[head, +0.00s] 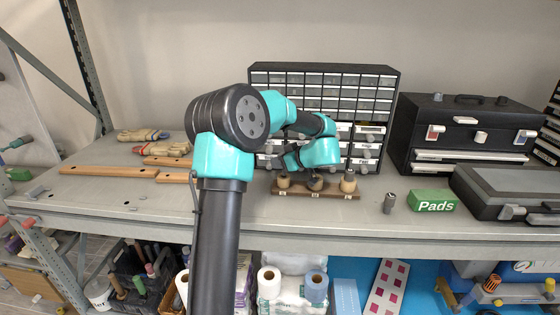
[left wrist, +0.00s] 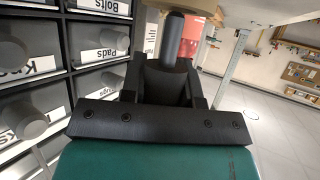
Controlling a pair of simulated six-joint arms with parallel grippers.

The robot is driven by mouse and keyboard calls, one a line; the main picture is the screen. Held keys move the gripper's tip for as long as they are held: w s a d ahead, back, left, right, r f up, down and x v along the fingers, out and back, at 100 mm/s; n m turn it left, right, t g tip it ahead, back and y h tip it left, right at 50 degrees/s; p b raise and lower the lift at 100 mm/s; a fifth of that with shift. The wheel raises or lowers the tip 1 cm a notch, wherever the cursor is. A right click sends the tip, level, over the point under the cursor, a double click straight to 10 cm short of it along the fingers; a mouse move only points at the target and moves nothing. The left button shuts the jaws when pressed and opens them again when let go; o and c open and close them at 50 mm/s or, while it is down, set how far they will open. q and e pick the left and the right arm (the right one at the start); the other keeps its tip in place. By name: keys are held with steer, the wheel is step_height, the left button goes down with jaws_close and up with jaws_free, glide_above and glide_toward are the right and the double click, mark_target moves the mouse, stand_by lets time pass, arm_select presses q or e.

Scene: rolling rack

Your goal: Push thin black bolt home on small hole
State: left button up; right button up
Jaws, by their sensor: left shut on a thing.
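A wooden base strip (head: 330,193) with three round wooden posts stands near the front of the bench; small labels are on its front. My left gripper (head: 315,175) is over the middle post (head: 316,185), partly hidden by my own wrist. In the left wrist view, the left gripper (left wrist: 172,80) is shut on a dark cylindrical bolt (left wrist: 173,38). The bolt's far end meets or overlaps a tan wooden part (left wrist: 195,6) at the picture's top edge; how deep it sits cannot be told. The left post (head: 283,182) and right post (head: 348,184) show darker tops. My right gripper is not in view.
A drawer cabinet (head: 325,68) stands close behind the strip. A grey cylinder (head: 389,203), a green Pads box (head: 433,201), a black case (head: 505,188) and a toolbox (head: 465,118) are to the right. Wooden handles (head: 110,171) lie left.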

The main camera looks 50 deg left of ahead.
arm_select(q)
steer(key=shift+f, duration=0.1)
steer(key=o, duration=1)
steer(key=shift+d, duration=0.1)
steer(key=v, duration=1.7)
steer(key=shift+w, duration=0.1)
